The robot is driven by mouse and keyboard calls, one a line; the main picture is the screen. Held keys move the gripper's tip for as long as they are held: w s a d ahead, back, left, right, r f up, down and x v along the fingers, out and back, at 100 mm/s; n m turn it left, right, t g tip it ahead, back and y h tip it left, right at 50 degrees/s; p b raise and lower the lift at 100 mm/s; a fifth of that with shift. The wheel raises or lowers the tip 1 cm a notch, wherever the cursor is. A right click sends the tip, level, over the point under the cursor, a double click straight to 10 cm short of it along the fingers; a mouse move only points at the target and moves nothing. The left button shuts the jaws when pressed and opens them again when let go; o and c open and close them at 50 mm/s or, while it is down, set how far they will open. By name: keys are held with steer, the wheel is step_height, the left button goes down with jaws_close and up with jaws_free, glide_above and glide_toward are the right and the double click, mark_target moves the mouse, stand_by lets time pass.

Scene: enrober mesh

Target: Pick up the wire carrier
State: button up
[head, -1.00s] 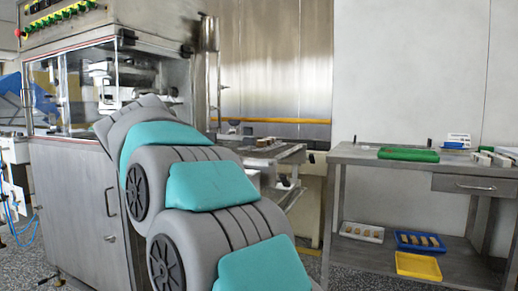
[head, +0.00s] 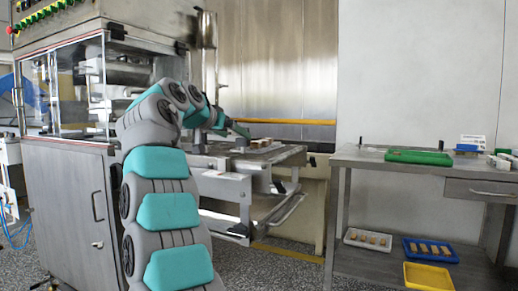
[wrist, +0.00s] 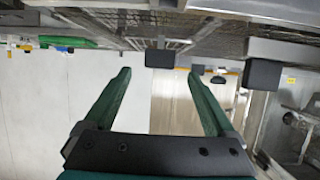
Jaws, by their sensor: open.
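My gripper (wrist: 160,72) is open and empty, with its two green fingers spread wide in the wrist view. It also shows small in the head view (head: 240,130), at the machine's outfeed table (head: 222,186). The wire carrier cannot be singled out with certainty. A grey wire-mesh surface (wrist: 112,24) runs along the top of the inverted wrist view, beyond the fingers. A dark block (wrist: 160,58) shows between the fingertips and a second dark block (wrist: 262,74) to their right; I cannot tell what they belong to. My arm hides part of the outfeed in the head view.
The steel enrober cabinet (head: 70,205) stands at the left. A steel side table (head: 350,158) at the right bears a green tray (head: 418,157). White (head: 369,240), blue (head: 430,250) and yellow (head: 428,277) trays lie on its lower shelf. Floor shows between outfeed and table.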

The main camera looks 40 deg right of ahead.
mark_target(241, 140)
steer(key=shift+f+p+x, duration=0.2)
steer(key=shift+p+x, duration=0.55)
steer(key=shift+x, duration=2.65)
steer(key=shift+a, duration=0.1)
jaws_close()
